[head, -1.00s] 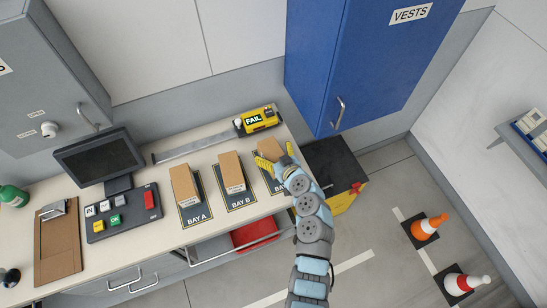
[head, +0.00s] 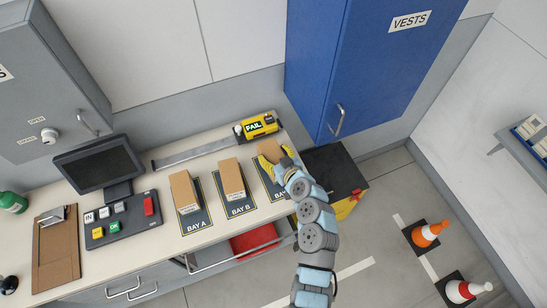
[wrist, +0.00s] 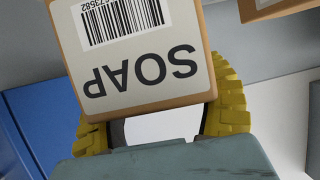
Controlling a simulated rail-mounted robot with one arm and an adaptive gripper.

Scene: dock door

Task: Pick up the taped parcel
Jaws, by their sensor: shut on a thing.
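My gripper (head: 279,160) is shut on a brown cardboard parcel (head: 270,150) above the dark bay mat at the right end of the bench. In the wrist view this parcel (wrist: 140,50) fills the upper middle, between the yellow fingers, with a white SOAP label and barcode upside down. Two similar brown parcels stand on the bench, one on the BAY A mat (head: 197,222) and one on the BAY B mat (head: 240,206). They are the Bay A parcel (head: 184,190) and the Bay B parcel (head: 232,178). I cannot make out tape on any parcel.
A yellow device reading FAIL (head: 260,125) lies behind the held parcel. A monitor (head: 103,165) and button panel (head: 122,218) stand left of the parcels. The blue VESTS cabinet (head: 350,70) is close at right. A drawer with something red (head: 254,240) is open in front.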

